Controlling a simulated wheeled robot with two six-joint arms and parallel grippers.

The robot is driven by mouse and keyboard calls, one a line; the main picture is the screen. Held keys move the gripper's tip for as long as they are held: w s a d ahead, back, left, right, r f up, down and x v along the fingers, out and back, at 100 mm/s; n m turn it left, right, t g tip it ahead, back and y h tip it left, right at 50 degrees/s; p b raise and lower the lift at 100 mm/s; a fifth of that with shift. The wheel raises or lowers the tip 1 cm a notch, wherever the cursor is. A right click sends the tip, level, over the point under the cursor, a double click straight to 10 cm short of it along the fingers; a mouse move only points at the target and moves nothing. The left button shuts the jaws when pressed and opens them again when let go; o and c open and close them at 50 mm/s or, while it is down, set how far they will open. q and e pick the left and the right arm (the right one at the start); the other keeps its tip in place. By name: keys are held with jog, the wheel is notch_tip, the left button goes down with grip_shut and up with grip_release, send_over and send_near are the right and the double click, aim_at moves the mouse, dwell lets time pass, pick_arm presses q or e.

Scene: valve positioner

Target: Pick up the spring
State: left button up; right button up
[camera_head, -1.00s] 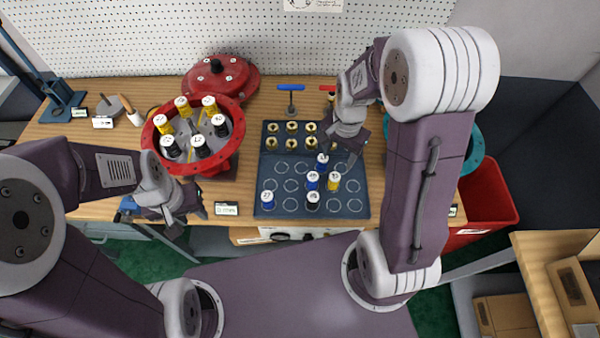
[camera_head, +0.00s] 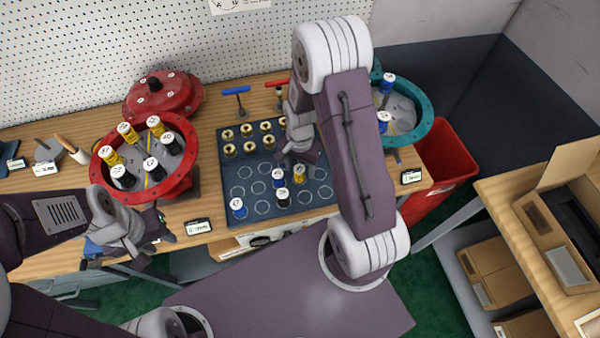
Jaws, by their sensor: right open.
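Several springs with white numbered caps stand upright on the dark blue mat (camera_head: 236,172): a blue spring (camera_head: 238,207) at the front left, another blue spring (camera_head: 278,178), a black spring (camera_head: 283,199) and a yellow spring (camera_head: 299,174) near the middle. My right gripper (camera_head: 294,160) is open, low over the mat, just behind the blue and yellow springs. Its jaws hide part of the mat, and I cannot tell whether a spring is between them. My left gripper (camera_head: 163,232) is by the table's front edge, left of the mat; its jaw opening is unclear.
A red housing (camera_head: 187,168) with yellow and black springs stands left; its red lid (camera_head: 160,96) lies behind. A teal housing (camera_head: 418,112) with two blue springs stands right, near a red bin (camera_head: 440,170). Brass cups (camera_head: 247,130) and T-handled tools (camera_head: 236,95) are at the back.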

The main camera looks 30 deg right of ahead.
jog(key=shift+w+a+f, duration=0.1)
jog(key=shift+w+f, duration=0.1)
jog(key=shift+f, duration=0.55)
grip_shut()
